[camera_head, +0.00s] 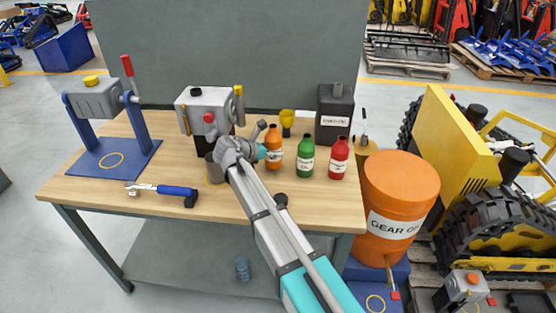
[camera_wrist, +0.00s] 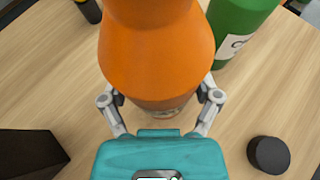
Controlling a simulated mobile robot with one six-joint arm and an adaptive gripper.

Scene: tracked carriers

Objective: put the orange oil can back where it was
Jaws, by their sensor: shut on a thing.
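The orange oil can (camera_head: 274,146) is a bottle with a dark top and a white label, upright at the back middle of the workbench (camera_head: 110,205). In the wrist view the orange oil can (camera_wrist: 155,50) fills the top centre. My gripper (camera_head: 264,152) reaches it from the left in the head view. In the wrist view my gripper (camera_wrist: 158,105) has one finger on each side of the can and is shut on it. The can's base is mostly hidden, so I cannot tell whether it touches the bench.
A green bottle (camera_head: 306,157) stands close to the can's right, then a red bottle (camera_head: 339,158). A yellow funnel (camera_head: 287,121) and black canister (camera_head: 334,115) stand behind. The bench's front right is clear.

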